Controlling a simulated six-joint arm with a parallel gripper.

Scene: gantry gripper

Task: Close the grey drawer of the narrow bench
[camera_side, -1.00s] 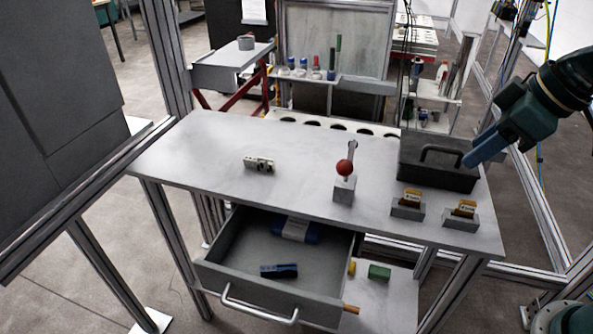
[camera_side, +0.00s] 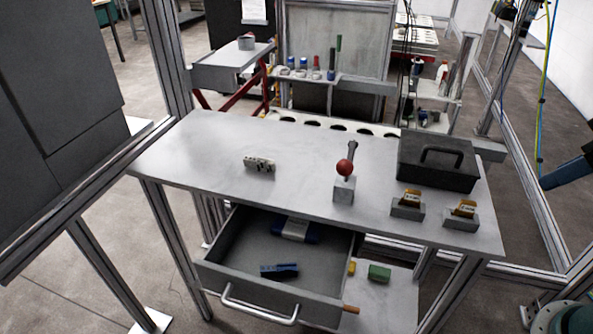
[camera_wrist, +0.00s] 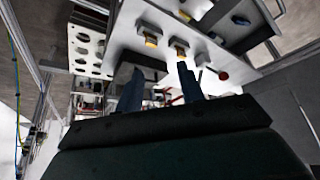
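The grey drawer (camera_side: 270,287) of the narrow bench (camera_side: 215,150) is pulled out at the front left, below the bench top. Its bar handle (camera_side: 258,313) runs across its front. Inside lie a dark blue block (camera_side: 279,271) and a blue item with a pale band (camera_side: 296,230). My gripper shows only partly at the right edge of the side view (camera_side: 568,175), beyond the bench's right end and well away from the drawer. In the wrist view its two blue fingers (camera_wrist: 160,90) are apart with nothing visible between them.
On the bench top are a dark box with a handle (camera_side: 437,165), two small blocks with yellow tops (camera_side: 407,207) (camera_side: 461,215), a red-ball lever (camera_side: 345,168) and a small pale part (camera_side: 259,164). A green block (camera_side: 379,273) lies on the shelf below. The floor in front is clear.

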